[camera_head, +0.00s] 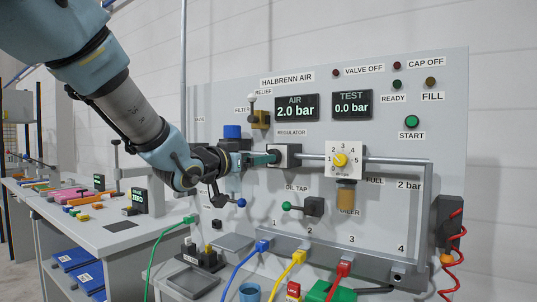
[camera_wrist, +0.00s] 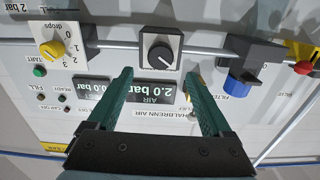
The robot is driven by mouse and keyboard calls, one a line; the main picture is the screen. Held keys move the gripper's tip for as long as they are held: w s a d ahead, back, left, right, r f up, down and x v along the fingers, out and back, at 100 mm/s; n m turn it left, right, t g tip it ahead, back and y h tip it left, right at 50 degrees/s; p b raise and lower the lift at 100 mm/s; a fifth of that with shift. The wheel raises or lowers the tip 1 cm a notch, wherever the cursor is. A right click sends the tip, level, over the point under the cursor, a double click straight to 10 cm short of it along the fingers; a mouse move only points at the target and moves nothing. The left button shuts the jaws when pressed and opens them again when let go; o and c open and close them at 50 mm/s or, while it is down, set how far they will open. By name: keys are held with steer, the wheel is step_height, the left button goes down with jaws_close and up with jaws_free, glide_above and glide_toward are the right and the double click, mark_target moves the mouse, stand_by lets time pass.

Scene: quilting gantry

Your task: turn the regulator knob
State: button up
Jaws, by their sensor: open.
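The regulator knob is a black round knob with a white pointer line, on a square white-faced block with dark edges, in the upper middle of the wrist view (camera_wrist: 160,53). In the head view the regulator block (camera_head: 290,156) sits under the REGULATOR label, its front partly hidden by my gripper. My gripper (camera_head: 262,158) reaches it from the left. In the wrist view the two green fingers of my gripper (camera_wrist: 158,76) are spread apart, one to each side below the knob, with nothing between them. The AIR display (camera_head: 295,107) reads 2.0 bar.
A grey pipe (camera_head: 390,161) runs right from the regulator past a yellow drops dial (camera_head: 340,160). A blue-capped part (camera_head: 232,131) is just left. The oil tap (camera_head: 313,206) with its green-ended lever is below. Coloured hoses (camera_head: 295,262) and trays crowd the bench.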

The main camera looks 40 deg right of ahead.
steer(key=p+x, duration=0.2)
steer(key=x, duration=0.5)
steer(key=shift+d, duration=0.1)
steer(key=shift+c, duration=0.2)
jaws_close()
stand_by(0.4)
steer(key=shift+f+m+b, duration=0.15)
steer(key=shift+m+b, duration=0.15)
steer(key=shift+b, duration=0.35)
